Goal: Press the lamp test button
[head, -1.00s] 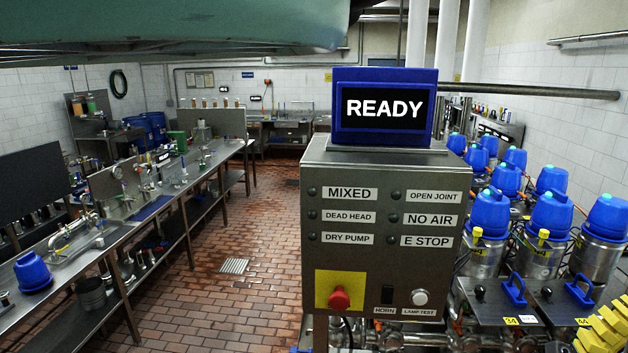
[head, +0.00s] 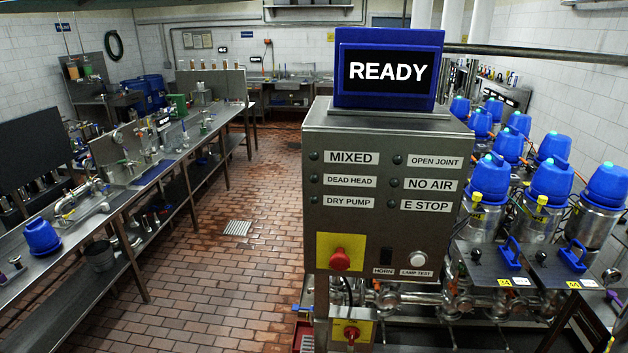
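The lamp test button (head: 418,259) is a round white button at the lower right of the grey control panel (head: 322,228). A label (head: 416,273) reading LAMP TEST sits just below it. To its left are a dark switch (head: 386,257) labelled HORN and a red mushroom button (head: 340,259) on a yellow plate. Small dark indicator lamps stand beside the labels MIXED, DEAD HEAD, DRY PUMP, OPEN JOINT, NO AIR and E STOP; none looks lit. A blue-framed display (head: 388,71) on top reads READY. My gripper is not in view.
Steel vessels with blue caps (head: 550,183) and pipework stand to the right of the panel. A long steel workbench (head: 135,195) with fittings runs along the left. The tiled floor (head: 215,290) between bench and panel is open, with a drain grate (head: 237,228).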

